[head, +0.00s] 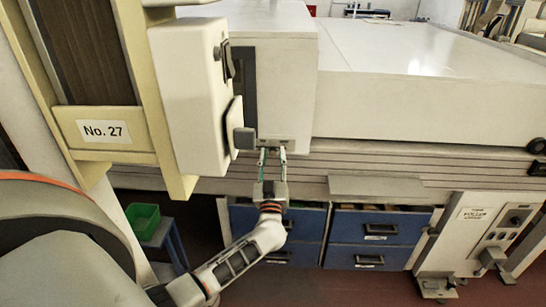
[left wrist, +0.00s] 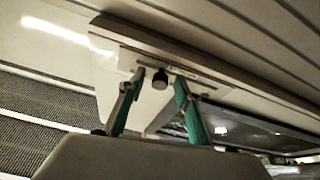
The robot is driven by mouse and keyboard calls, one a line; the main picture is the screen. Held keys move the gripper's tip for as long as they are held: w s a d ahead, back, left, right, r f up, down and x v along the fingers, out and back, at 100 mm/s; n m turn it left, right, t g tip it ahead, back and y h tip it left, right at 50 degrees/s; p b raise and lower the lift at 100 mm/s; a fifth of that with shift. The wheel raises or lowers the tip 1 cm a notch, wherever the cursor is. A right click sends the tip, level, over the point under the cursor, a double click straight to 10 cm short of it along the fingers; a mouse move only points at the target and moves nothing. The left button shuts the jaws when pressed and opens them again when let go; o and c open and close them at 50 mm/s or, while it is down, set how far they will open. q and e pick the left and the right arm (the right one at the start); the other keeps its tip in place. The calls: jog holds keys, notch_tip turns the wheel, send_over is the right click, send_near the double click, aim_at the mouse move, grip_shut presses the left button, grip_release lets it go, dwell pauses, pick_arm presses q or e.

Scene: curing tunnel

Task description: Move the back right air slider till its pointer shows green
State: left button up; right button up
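My left gripper (head: 272,152) reaches up to the underside edge of the white tunnel housing, with its green-lined fingers apart. In the left wrist view, the fingertips (left wrist: 160,82) stand on either side of a small dark knob (left wrist: 160,78). The knob sits by a slot in a pale plate (left wrist: 115,68) and looks like the air slider's knob. Gaps show between the knob and both fingers, so the gripper is open and empty. I cannot make out a pointer or a green mark in either view. My right gripper is not in view.
A cream post with a "No. 27" sign (head: 103,131) and a white switch box (head: 190,95) stand left of the gripper. A grey block (head: 245,138) is close beside the fingers. Blue drawers (head: 375,227) are below; a control cabinet (head: 490,238) stands at right.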

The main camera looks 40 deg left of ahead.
pick_arm(q)
jog(key=v, duration=1.2)
dwell(0.4)
jog(key=s+d+f+m+g+h, duration=0.1)
jog(key=s+d+f+m+h, duration=0.3)
jog(key=d+f+m+h, duration=0.35)
jog(key=s+d+f+m+h, duration=0.45)
jog(key=d+h, duration=0.35)
jog(key=d, duration=0.2)
jog(key=s+d+f+m+g, duration=0.1)
jog(key=s+f+g, duration=0.6)
jog(key=s+f, duration=0.4)
jog(key=s, duration=0.4)
jog(key=shift+d+f, duration=0.35)
jog(key=shift+a, duration=0.1)
